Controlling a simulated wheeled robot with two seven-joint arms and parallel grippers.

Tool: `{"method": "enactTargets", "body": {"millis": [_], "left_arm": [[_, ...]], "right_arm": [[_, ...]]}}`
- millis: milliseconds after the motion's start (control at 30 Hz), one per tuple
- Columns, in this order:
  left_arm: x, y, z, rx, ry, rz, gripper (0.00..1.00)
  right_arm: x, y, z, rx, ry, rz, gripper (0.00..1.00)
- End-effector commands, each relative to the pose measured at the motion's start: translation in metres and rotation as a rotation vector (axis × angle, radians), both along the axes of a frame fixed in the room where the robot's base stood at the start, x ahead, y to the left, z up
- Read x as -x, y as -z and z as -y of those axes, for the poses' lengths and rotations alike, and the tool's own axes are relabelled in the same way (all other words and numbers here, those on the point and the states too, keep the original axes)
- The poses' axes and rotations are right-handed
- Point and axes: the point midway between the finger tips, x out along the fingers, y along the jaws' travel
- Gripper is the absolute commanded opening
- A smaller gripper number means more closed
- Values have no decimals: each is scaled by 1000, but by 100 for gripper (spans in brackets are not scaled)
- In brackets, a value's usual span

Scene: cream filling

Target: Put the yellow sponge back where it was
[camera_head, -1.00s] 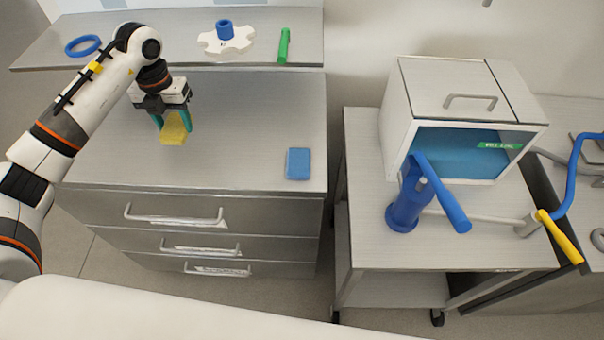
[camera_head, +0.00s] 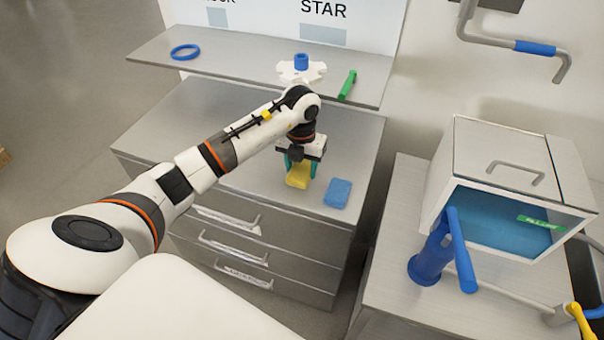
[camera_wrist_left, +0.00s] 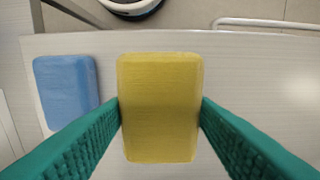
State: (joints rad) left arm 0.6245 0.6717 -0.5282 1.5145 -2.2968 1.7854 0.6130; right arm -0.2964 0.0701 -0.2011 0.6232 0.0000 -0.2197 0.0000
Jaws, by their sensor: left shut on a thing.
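The yellow sponge (camera_head: 298,176) is between the green fingers of my left gripper (camera_head: 300,168), just left of the blue sponge, over the grey drawer cabinet top (camera_head: 240,158). In the left wrist view the yellow sponge (camera_wrist_left: 159,108) is squeezed between both fingers, with the blue sponge (camera_wrist_left: 67,91) beside it and apart from it. The blue sponge (camera_head: 338,193) lies flat near the cabinet's front right corner. I cannot tell whether the yellow sponge touches the surface. My right gripper is not in view.
A shelf (camera_head: 225,56) behind the cabinet holds a blue ring (camera_head: 185,52), a white lobed piece with a blue knob (camera_head: 301,70) and a green stick (camera_head: 348,84). A cart at right bears a white box (camera_head: 500,160) and a blue-handled device (camera_head: 435,255). The cabinet's left top is clear.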

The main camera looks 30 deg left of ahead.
Motion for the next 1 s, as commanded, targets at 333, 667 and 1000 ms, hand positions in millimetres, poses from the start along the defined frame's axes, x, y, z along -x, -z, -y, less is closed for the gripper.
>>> {"method": "enactTargets", "body": {"millis": [333,667,1000], "left_arm": [[0,35,0,-1,1,0,30],[0,37,0,0,1,0,58],[0,37,0,-1,1,-1,74]], "right_arm": [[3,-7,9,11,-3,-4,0],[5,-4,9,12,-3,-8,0],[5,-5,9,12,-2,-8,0]]}}
